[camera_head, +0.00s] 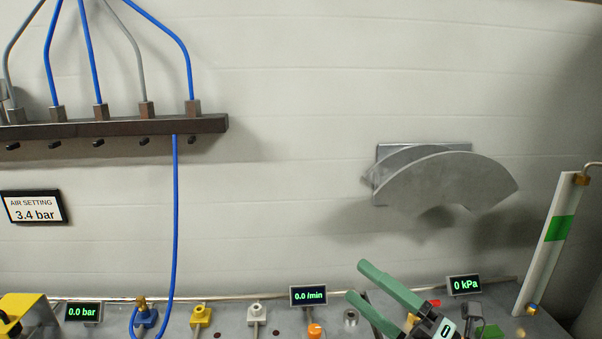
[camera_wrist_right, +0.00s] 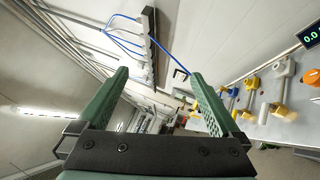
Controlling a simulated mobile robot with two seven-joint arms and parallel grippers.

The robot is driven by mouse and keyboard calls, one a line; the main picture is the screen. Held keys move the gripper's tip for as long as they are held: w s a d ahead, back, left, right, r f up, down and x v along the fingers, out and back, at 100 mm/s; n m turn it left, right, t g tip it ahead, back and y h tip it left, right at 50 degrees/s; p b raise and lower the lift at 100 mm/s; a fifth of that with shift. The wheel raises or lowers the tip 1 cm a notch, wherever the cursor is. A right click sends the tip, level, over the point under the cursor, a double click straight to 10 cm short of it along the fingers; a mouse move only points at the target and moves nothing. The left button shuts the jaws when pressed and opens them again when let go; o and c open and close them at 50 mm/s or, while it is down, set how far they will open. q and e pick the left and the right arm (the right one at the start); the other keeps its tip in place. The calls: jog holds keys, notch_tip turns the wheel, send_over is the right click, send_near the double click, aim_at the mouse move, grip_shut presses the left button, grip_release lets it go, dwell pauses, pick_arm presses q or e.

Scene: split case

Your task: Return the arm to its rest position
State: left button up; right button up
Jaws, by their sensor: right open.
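My right gripper (camera_head: 357,281) shows at the bottom right of the head view, in front of the bench. Its two green fingers point up and to the left and stand apart. In the right wrist view the same gripper (camera_wrist_right: 158,77) is open, with nothing between the fingers. The wrist body is partly cut off by the lower edge of the head view. My left gripper is not in view.
A bench (camera_head: 275,318) carries a yellow block (camera_head: 28,314), a blue fitting (camera_head: 147,317), a yellow valve (camera_head: 201,315), a white valve (camera_head: 256,314) and small displays. A dark manifold (camera_head: 120,126) with hoses and a grey curved bracket (camera_head: 440,178) are on the wall.

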jog(key=d+m+t+h, duration=0.6)
jog(key=m+h, duration=0.1)
jog(key=m, duration=0.4)
jog(key=s+d+f+m+g+h, duration=0.2)
jog(key=d+f+m+g+h, duration=0.1)
jog(key=d+f+m+h, duration=0.35)
jog(key=s+d+f+m+g+h, duration=0.1)
jog(key=d+f+m+g+h, duration=0.15)
jog(key=f+m+h, duration=0.45)
jog(key=s+a+f+m+g+y, duration=0.2)
jog(key=s+f+g, duration=0.4)
jog(key=s+f, duration=0.3)
jog(key=s+a+f+m+g+y, duration=0.25)
jog(key=s+f+g, duration=0.25)
jog(key=s+f, duration=0.45)
jog(key=w+a+f+t+y+p, duration=0.1)
jog(key=w+a+f+t+y, duration=0.1)
jog(key=f+t, duration=0.3)
jog(key=shift+w+a+f+n+t+p, duration=0.4)
jog(key=shift+a+f, duration=0.45)
jog(key=shift+f, duration=0.4)
